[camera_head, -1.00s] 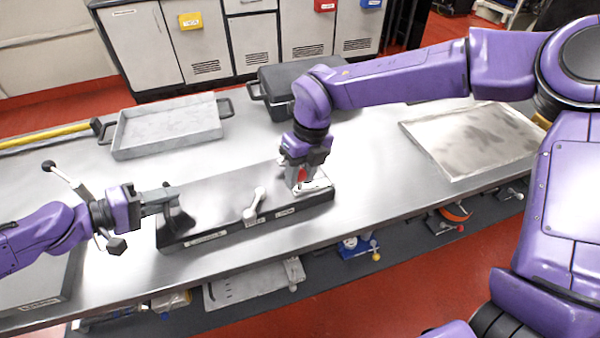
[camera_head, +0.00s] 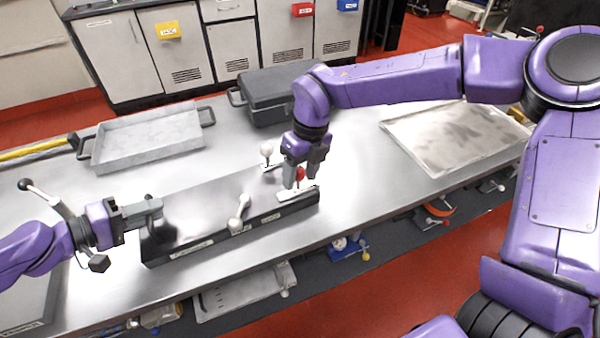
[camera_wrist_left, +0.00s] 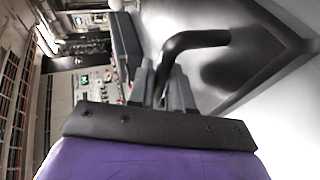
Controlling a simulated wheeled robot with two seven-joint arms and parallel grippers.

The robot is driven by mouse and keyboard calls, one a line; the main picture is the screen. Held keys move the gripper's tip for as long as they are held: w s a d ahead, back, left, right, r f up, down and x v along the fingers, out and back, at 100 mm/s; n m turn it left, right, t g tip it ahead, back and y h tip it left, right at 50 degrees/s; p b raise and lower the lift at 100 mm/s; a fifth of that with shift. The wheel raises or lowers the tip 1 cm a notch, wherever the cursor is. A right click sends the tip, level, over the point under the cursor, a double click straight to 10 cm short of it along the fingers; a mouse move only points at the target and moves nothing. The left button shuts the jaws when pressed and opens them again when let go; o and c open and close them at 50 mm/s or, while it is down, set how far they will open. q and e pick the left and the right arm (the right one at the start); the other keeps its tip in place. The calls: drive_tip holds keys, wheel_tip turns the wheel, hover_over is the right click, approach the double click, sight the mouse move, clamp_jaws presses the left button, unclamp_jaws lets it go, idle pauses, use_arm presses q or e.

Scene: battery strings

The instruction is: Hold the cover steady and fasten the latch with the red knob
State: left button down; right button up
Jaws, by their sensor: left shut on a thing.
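The long dark cover (camera_head: 200,207) lies on the metal table in the head view. My left gripper (camera_head: 152,209) is shut on the black handle at its left end; this handle (camera_wrist_left: 196,40) also shows between the fingers in the left wrist view. The latch with the red knob (camera_head: 299,174) is at the cover's right end, on a pale plate (camera_head: 297,194). My right gripper (camera_head: 303,176) is at the red knob with its fingers apart, one on each side in the picture. Whether they touch it I cannot tell.
White-knobbed latches stand on the cover's front edge (camera_head: 239,213) and behind it (camera_head: 266,150). A grey tray (camera_head: 150,142), a dark lidded case (camera_head: 275,92) and a flat metal sheet (camera_head: 455,135) lie further back. Open table shows right of the cover.

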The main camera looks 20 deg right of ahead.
use_arm(q)
drive_tip(key=shift+a+f, duration=0.2)
drive_tip(key=shift+f, duration=0.2)
drive_tip(key=c, duration=1)
unclamp_jaws()
drive_tip(key=shift+o, duration=0.2)
drive_tip(key=shift+w+a+f, duration=0.1)
use_arm(e)
wheel_tip(320, 180, up, 12)
drive_tip(key=d, duration=0.2)
drive_tip(key=shift+w, duration=0.2)
drive_tip(key=shift+d+f, duration=0.1)
use_arm(q)
drive_tip(key=shift+r, duration=0.2)
